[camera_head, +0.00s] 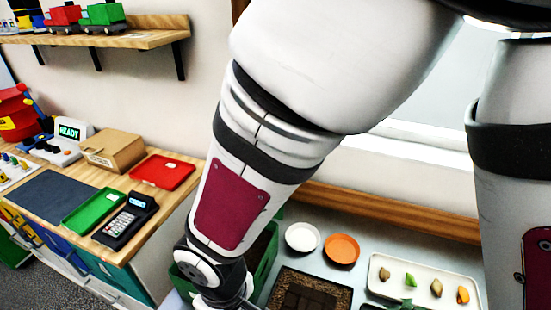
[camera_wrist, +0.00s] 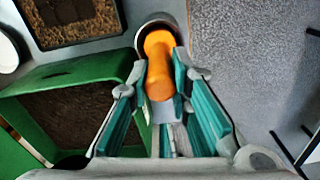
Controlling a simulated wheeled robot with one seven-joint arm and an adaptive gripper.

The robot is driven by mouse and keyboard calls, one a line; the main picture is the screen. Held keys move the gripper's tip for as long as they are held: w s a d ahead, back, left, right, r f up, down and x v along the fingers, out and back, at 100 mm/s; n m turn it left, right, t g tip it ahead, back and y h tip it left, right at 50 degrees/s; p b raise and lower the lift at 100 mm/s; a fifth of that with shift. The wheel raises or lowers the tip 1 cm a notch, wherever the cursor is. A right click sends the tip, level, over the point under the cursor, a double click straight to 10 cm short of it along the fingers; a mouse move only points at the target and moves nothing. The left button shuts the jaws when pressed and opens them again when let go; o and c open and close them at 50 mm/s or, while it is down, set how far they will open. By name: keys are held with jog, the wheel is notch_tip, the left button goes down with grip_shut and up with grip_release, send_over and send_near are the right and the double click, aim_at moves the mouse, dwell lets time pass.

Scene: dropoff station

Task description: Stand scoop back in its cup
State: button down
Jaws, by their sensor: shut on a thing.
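My gripper (camera_wrist: 160,84) shows in the wrist view, its teal-lined fingers on either side of the scoop's orange handle (camera_wrist: 158,66). It is shut on the scoop. A grey, dark-rimmed rounded piece (camera_wrist: 153,22) shows at the far end of the handle; I cannot tell whether it is the scoop's head or the cup. In the head view my arm hides the gripper and the scoop, and I cannot make out the cup there.
A green soil-filled bin (camera_wrist: 22,104) is left of my gripper. A soil tray (camera_wrist: 118,28) lies beyond it. In the head view a white dish (camera_head: 302,237), an orange dish (camera_head: 341,249) and a white tray (camera_head: 425,291) with several small items line the back.

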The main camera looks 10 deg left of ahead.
jog(key=shift+f, duration=0.15)
jog(key=c, duration=1.4)
grip_release()
notch_tip(320, 180, up, 12)
jog(key=w+d+r+m+t, duration=0.2)
jog(key=w+d+r+m, duration=0.2)
jog(key=w+d+r, duration=0.3)
jog(key=s+d+r+m+t, duration=0.1)
jog(key=d+r+m, duration=0.1)
jog(key=d, duration=0.6)
jog(key=d+r+m+t, duration=0.1)
jog(key=d+r+m, duration=0.2)
jog(key=d, duration=0.5)
jog(key=s+d+r+m+t, duration=0.1)
jog(key=d+r+m, duration=0.2)
jog(key=d, duration=0.5)
jog(key=shift+s+m+t, duration=0.3)
jog(key=shift+m, duration=0.6)
jog(key=shift+r, duration=0.1)
